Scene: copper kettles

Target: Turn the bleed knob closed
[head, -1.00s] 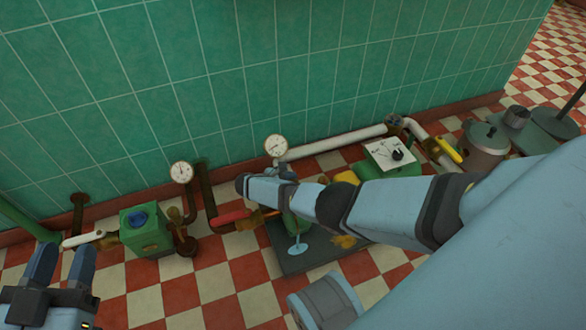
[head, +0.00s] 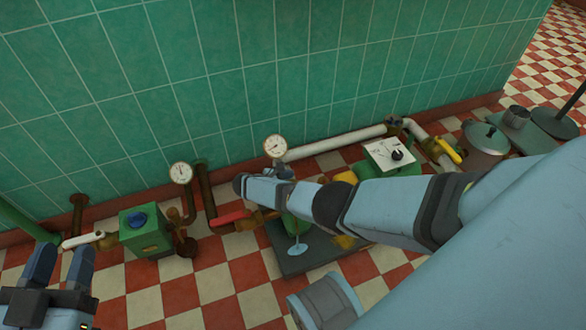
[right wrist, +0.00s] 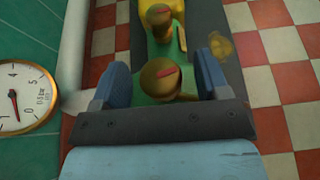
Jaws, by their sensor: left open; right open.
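Two round brass knobs with red marks show in the right wrist view, a nearer one (right wrist: 160,78) and a farther one (right wrist: 158,20), on a green body; I cannot tell from labels which is the bleed knob. My right gripper (right wrist: 163,82) is open, its blue fingers on either side of the nearer knob; contact is not visible. In the head view my right arm hides its fingertips and these knobs. My left gripper (head: 61,266) is open and empty at the lower left, near a white-handled valve (head: 82,240).
A pressure gauge (right wrist: 22,97) stands left of my right gripper. A green box with a blue knob (head: 145,232), a red-handled valve (head: 230,217) and pipes line the tiled wall.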

